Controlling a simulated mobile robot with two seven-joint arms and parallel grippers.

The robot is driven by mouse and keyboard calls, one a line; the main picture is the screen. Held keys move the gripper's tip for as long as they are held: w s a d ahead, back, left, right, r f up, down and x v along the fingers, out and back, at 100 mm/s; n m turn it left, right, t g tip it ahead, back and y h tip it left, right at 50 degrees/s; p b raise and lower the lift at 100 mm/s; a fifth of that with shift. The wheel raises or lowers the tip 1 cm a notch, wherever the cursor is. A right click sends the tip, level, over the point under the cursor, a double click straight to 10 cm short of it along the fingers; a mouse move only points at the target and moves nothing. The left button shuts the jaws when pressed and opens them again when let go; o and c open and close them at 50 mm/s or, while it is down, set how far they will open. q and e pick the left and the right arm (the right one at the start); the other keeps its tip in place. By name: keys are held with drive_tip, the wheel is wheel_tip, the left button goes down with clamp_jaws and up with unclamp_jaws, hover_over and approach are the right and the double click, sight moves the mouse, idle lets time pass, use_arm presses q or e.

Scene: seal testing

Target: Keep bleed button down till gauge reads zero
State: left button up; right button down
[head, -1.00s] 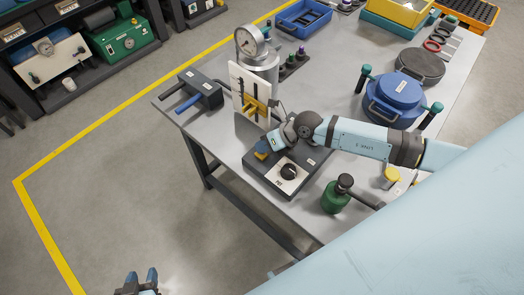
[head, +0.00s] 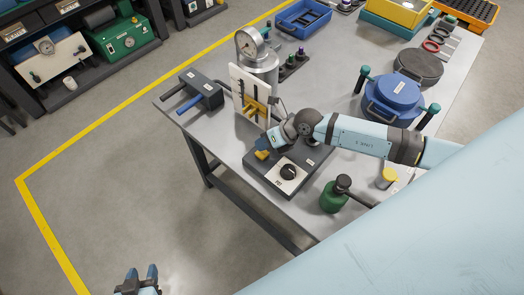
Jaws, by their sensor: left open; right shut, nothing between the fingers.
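A round dial gauge (head: 250,41) tops a silver cylinder (head: 262,72) at the back of the table; its reading is too small to tell. A dark control box (head: 306,162) with a black knob on a white plate (head: 288,173) sits near the table's front edge. My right gripper (head: 262,152) is shut, pointing down at the box's left part, by a yellow piece there. The bleed button is not clearly seen; the gripper may cover it, and I cannot tell if they touch. My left gripper (head: 136,276) is open and empty, low over the floor, off the table.
A white panel (head: 236,88) with yellow and black parts stands before the cylinder. A dark block with blue and black handles (head: 201,92) lies left. A green bottle (head: 333,197), a yellow-lidded cup (head: 386,178) and a blue lidded pot (head: 394,97) stand right.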

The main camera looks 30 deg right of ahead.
wheel_tip(320, 180, up, 4)
drive_tip(key=p, duration=0.3)
drive_tip(key=shift+p, duration=0.35)
drive_tip(key=shift+r+p, duration=0.5)
drive_tip(key=shift+r, duration=0.05)
